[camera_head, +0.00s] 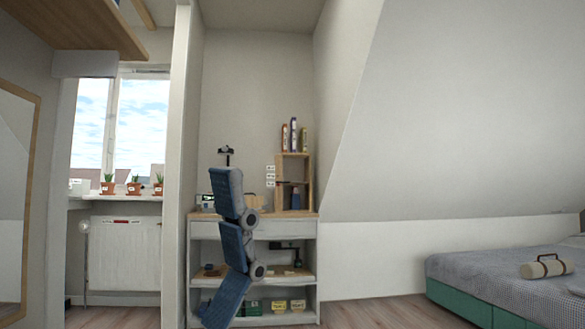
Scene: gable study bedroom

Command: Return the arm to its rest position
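A blue jointed form with dark round joints rises from the lower edge in front of the shelf unit. It looks like arm links, but I cannot tell which arm it is. No gripper fingers show on it, and it holds nothing that I can see. Neither my left nor my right gripper is in view. The blue form hides part of the shelf unit's left side.
A white shelf unit (268,229) with a wooden top carries a wooden box shelf (307,184). A bed (480,270) with a rolled bundle (546,266) stands at right. Left are potted plants (133,186), a radiator (125,255) and a mirror (12,190). Floor (375,313) before the bed is clear.

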